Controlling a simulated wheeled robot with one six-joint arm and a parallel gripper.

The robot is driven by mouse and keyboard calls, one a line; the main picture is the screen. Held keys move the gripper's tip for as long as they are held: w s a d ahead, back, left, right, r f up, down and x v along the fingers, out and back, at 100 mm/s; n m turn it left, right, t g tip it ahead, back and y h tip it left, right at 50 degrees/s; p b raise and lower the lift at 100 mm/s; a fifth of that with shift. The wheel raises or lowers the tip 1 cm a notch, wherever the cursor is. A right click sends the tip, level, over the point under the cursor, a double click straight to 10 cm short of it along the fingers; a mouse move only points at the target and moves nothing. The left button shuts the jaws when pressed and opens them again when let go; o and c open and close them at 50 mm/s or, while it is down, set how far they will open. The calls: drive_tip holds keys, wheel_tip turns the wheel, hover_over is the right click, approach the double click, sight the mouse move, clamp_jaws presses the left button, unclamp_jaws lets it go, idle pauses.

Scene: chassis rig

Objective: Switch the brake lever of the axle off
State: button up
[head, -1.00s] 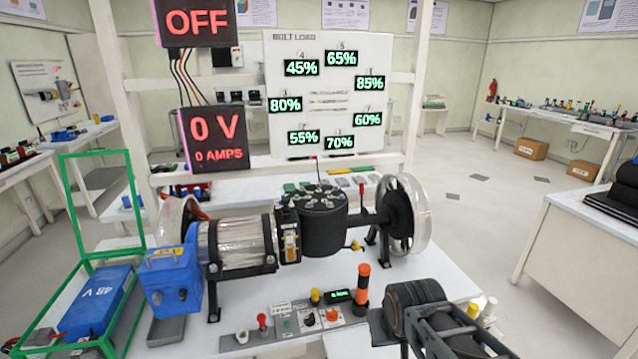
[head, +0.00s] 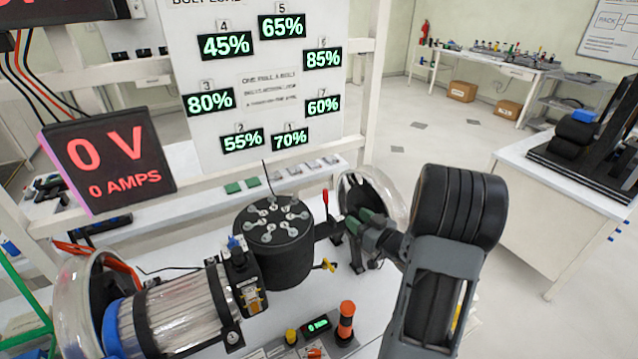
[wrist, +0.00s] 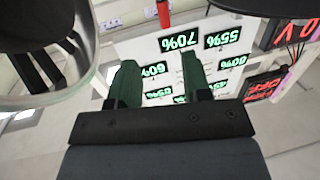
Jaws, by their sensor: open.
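The axle (head: 322,230) runs from the black round hub (head: 272,240) to the right wheel under a clear cover (head: 388,190). A lever with a red handle (head: 326,197) stands upright on the axle, just left of that wheel; I take it for the brake lever. My gripper (head: 368,220) is open, its green fingers in front of the wheel and to the right of the lever. In the wrist view, whose picture is upside down, the open fingers (wrist: 158,78) are empty. The red handle (wrist: 164,14) shows at the top edge there, apart from the fingers.
A motor with a clear casing (head: 180,312) lies left of the hub. A small yellow handle (head: 328,265) sticks out below the axle. A control panel with an orange-topped post (head: 346,318) is in front. The bolt load board (head: 265,90) stands behind.

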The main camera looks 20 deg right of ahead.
sight(326, 195)
drive_tip(key=p+x, duration=0.1)
drive_tip(key=x, duration=0.3)
drive_tip(key=p+x, duration=0.1)
drive_tip(key=x, duration=0.4)
drive_tip(key=p+x, duration=0.2)
drive_tip(key=x, duration=0.3)
drive_tip(key=shift+s+a+r, duration=0.1)
drive_tip(key=shift+a+r, duration=0.2)
drive_tip(key=shift+c, duration=0.2)
clamp_jaws()
